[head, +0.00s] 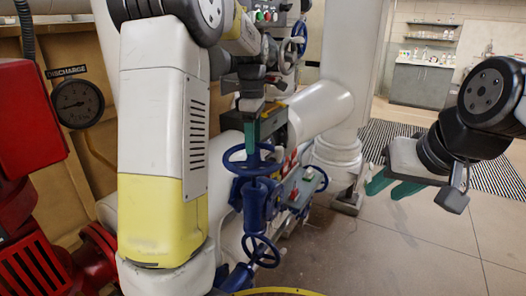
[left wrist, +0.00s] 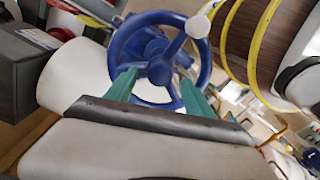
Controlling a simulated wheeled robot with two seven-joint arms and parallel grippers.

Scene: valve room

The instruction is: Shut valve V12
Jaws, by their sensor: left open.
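Several blue handwheels show; no V12 label can be read. The upper blue handwheel (head: 236,169) lies nearly flat on a blue valve body (head: 255,195). My left gripper (head: 252,128) is just above it, green fingers pointing down. In the left wrist view my left gripper (left wrist: 158,80) is open, its fingers apart in front of a blue handwheel (left wrist: 116,42), overlapping its near rim in the picture. Whether they touch it I cannot tell. My right gripper (head: 392,187) is off to the right over the floor, empty, its green fingers apart.
A lower blue handwheel (head: 271,261) and another at right (head: 321,178) are close by. White pipes (head: 322,108) stand behind. A red machine (head: 30,130) and a discharge gauge (head: 78,102) are at left. Open floor (head: 400,255) lies at right.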

